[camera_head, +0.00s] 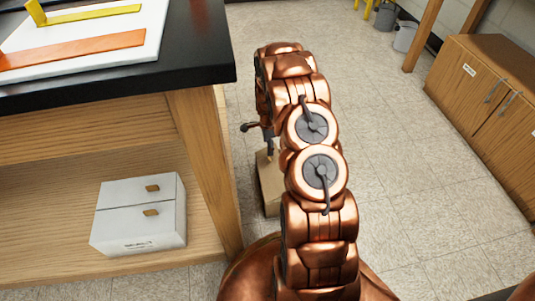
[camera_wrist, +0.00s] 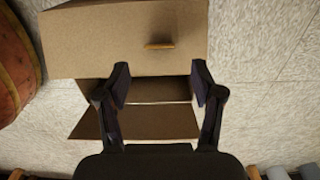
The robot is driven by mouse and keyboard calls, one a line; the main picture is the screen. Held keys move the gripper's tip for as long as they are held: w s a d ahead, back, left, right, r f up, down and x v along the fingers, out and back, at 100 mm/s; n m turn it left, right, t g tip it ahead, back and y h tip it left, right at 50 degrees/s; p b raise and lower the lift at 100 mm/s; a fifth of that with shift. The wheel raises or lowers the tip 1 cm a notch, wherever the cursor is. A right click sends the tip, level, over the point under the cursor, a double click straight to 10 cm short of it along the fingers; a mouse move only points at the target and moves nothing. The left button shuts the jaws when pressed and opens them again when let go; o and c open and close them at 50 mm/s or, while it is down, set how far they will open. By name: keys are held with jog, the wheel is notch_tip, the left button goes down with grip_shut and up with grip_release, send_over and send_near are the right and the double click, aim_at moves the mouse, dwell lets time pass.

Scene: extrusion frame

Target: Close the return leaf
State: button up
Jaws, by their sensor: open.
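A tan box (camera_wrist: 120,40) with a small orange handle (camera_wrist: 159,45) fills the top of the wrist view. Below the handled face is a dark opening, and a tan flap (camera_wrist: 155,122) stands out from it at an angle; I take this for the return leaf. My gripper (camera_wrist: 161,84) is open and empty, its two dark fingers spread over the opening. I cannot tell whether a finger touches the box. In the head view the tan box (camera_head: 270,182) stands on the floor, mostly hidden behind my arm, and little of my gripper (camera_head: 268,144) shows.
A black-topped wooden bench (camera_head: 205,55) stands at the left, with a white drawer unit (camera_head: 140,225) on its lower shelf. A wooden cabinet (camera_head: 490,100) is at the right, and grey bins (camera_head: 404,37) are at the back. The floor between arm and cabinet is clear.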

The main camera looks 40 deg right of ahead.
aim_at(269, 169)
notch_tip(269, 169, down, 6)
jog(key=shift+f+b, duration=0.1)
jog(key=shift+b, duration=0.75)
jog(key=shift+c, duration=0.3)
grip_shut()
